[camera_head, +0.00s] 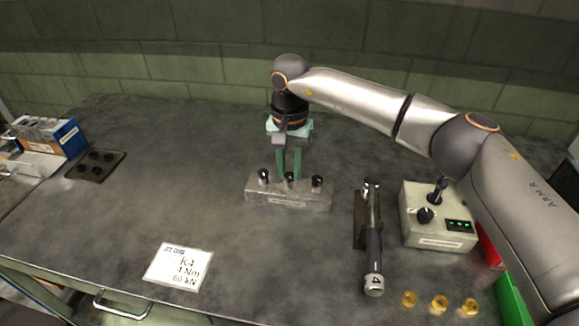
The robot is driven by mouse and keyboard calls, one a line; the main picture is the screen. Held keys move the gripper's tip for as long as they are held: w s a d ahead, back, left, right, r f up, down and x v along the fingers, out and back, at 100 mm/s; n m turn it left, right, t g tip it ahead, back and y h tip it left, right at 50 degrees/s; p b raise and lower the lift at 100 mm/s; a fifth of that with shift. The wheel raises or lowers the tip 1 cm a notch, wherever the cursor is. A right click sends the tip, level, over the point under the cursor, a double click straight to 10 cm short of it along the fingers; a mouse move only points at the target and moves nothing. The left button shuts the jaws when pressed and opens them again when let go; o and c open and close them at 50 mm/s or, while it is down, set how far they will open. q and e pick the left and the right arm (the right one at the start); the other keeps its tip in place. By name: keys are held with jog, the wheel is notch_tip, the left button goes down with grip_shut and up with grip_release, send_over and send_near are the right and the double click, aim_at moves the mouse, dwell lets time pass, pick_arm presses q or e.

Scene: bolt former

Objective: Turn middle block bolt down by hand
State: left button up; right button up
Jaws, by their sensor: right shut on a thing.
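The grey metal block (287,196) stands on the bench with three black-headed bolts in a row: the left bolt (263,175), the middle bolt (289,180) and the right bolt (317,181). My right gripper (289,174) points straight down from above the block, its green fingers closed on the head of the middle bolt. The fingers partly hide that bolt, and how deep it sits cannot be told. My left gripper is out of view.
A torque wrench (374,245) lies right of the block, beside a control box (438,222) with a joystick. Several brass rings (439,303) lie at the front right. A label card (178,267) lies at the front left. A dark tray (95,164) is far left.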

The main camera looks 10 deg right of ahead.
grip_shut()
jog(key=shift+m, duration=0.3)
